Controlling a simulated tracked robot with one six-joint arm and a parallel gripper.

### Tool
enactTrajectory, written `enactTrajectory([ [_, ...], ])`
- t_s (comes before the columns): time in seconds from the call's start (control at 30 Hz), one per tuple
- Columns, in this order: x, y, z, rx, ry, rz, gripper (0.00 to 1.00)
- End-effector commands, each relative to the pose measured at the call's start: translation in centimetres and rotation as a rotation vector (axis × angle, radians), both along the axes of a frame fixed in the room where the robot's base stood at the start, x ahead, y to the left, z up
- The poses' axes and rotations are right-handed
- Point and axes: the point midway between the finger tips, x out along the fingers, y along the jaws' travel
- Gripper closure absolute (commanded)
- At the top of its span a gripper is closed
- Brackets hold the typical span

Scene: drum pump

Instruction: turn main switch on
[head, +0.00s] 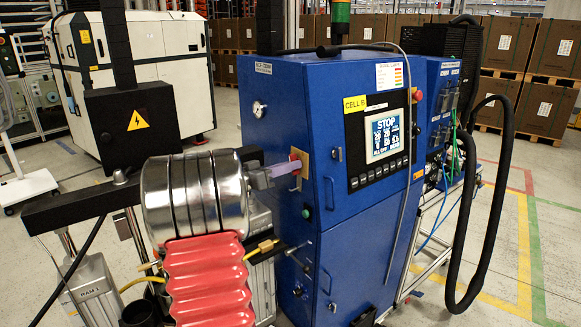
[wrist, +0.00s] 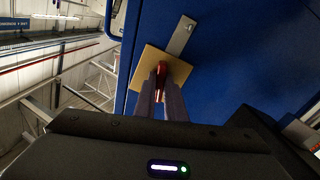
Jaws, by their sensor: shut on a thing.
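The main switch is a red handle (wrist: 161,72) on a yellow plate (wrist: 181,70) on the side of the blue cabinet. In the head view the red switch (head: 295,158) shows at the cabinet's left face, partly covered by my fingers. My gripper (wrist: 162,88) is shut on the red handle, with one finger on each side of it. In the head view my gripper (head: 284,168) reaches from the left to the plate. The handle looks roughly in line with my fingers; its on or off marking cannot be read.
The blue cabinet (head: 330,250) carries a screen (head: 386,133) reading STOP. A green button (head: 306,213) sits below the switch. A black box with a warning sign (head: 134,125) stands at the left. A black hose (head: 490,220) hangs at the right, beside open floor.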

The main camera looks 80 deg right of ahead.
Motion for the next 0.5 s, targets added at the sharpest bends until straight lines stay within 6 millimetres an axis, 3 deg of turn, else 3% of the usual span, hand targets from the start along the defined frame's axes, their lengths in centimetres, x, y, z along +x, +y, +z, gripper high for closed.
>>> enactTrajectory([
  [0.2,-0.06,0.08,-0.57,-0.070,-0.093,-0.003,1.00],
  [0.5,-0.06,0.08,-0.56,-0.075,-0.099,-0.003,1.00],
])
